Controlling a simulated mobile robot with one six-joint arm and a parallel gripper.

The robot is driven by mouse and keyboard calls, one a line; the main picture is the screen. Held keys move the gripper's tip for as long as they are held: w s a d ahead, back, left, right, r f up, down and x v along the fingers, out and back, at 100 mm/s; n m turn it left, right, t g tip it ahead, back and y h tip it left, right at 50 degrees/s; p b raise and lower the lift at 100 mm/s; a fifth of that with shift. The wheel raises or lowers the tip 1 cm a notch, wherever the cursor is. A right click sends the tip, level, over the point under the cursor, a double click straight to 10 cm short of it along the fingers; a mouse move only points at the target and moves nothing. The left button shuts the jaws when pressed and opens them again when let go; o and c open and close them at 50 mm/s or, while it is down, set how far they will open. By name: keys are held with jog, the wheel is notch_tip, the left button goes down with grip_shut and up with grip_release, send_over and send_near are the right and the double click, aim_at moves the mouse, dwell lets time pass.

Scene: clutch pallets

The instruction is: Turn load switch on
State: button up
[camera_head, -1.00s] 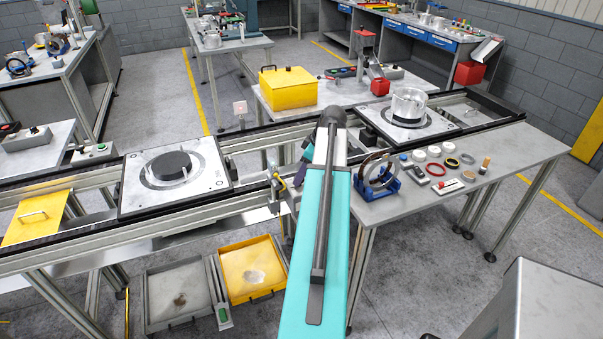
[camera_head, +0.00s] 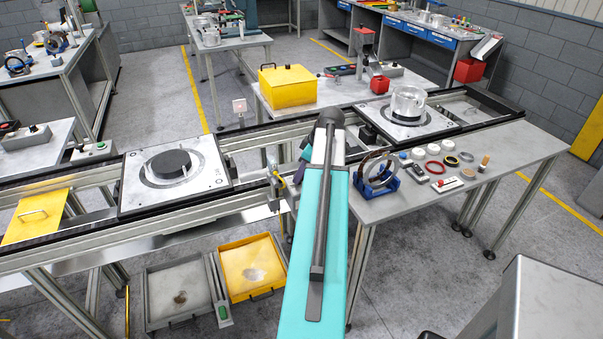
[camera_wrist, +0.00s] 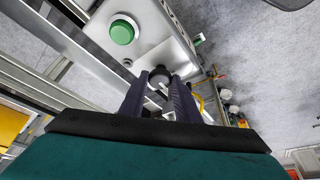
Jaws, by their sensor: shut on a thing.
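In the wrist view, a black round knob with a pale mark, the switch (camera_wrist: 160,74), sits on a light metal panel (camera_wrist: 148,56). My gripper (camera_wrist: 160,88) has its two dark fingers on either side of this knob, shut on it. The fingertips partly cover the knob's sides. I cannot read any label or tell the knob's setting. In the head view my teal arm hides the gripper's fingertips and the knob.
A round green button (camera_wrist: 123,29) is on the same panel, up and left of the knob. In the head view, a conveyor rail frame (camera_head: 70,255) runs across, with a pallet (camera_head: 215,160) on it. A table (camera_head: 400,205) with rings and small parts stands right of my arm.

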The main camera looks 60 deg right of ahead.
jog(key=shift+a+m, duration=0.1)
jog(key=shift+m, duration=0.3)
jog(key=m+h+b, duration=0.1)
jog(key=m, duration=0.1)
jog(key=m+h+b, duration=0.1)
jog(key=m, duration=0.1)
jog(key=shift+a+m, duration=0.2)
jog(key=shift+m, duration=0.1)
jog(key=m+h, duration=0.1)
jog(key=m, duration=0.2)
jog(key=m+g+h, duration=0.1)
jog(key=m, duration=0.2)
jog(key=shift+w+a+b, duration=0.1)
jog(key=shift+w+b, duration=0.1)
jog(key=shift+b, duration=0.15)
jog(key=shift+m+g, duration=0.3)
jog(key=o, duration=1)
jog(key=shift+a+r, duration=0.1)
jog(key=shift+r, duration=0.05)
jog(key=shift+b+v, duration=1.4)
jog(key=shift+v, duration=5.4)
